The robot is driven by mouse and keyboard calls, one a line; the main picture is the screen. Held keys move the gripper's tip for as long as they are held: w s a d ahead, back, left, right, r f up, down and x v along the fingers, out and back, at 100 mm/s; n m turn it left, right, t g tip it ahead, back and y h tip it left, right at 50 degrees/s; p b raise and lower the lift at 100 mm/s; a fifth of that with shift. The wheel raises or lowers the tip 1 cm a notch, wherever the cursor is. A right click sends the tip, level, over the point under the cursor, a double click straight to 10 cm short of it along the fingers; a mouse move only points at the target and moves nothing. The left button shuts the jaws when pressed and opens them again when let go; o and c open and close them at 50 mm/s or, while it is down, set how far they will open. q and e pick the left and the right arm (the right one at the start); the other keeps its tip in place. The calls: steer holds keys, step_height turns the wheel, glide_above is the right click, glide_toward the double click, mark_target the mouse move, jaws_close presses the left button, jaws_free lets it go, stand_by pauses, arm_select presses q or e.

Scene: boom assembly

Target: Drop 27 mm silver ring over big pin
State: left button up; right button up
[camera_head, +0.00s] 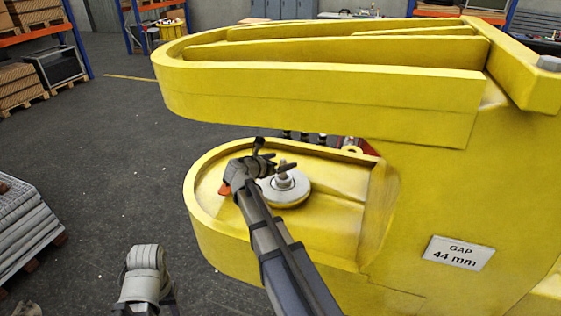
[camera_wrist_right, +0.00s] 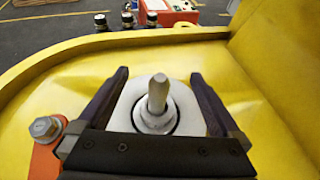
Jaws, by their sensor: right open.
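The big pin (camera_wrist_right: 157,92) stands upright with a rounded tip in the right wrist view, and it also shows in the head view (camera_head: 283,169). A silver ring-like collar (camera_wrist_right: 154,122) sits around its lower part, above a wide pale disc (camera_wrist_right: 126,113). I cannot tell whether this collar is the 27 mm silver ring. My right gripper (camera_wrist_right: 160,75) is open, its dark fingers on either side of the pin, with nothing clasped between them. In the head view, my right gripper (camera_head: 272,158) is over the lower yellow plate. My left gripper is not shown, only part of that arm.
A bolt (camera_wrist_right: 46,127) on an orange piece is left of the gripper. Several dark-and-silver posts (camera_wrist_right: 127,19) and a red box (camera_wrist_right: 176,13) stand beyond the rim.

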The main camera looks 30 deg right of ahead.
steer(key=p+v, duration=0.3)
steer(key=v, duration=0.4)
steer(key=shift+s+a, duration=0.2)
steer(key=shift+a, duration=0.15)
steer(key=shift+r, duration=0.1)
stand_by(0.5)
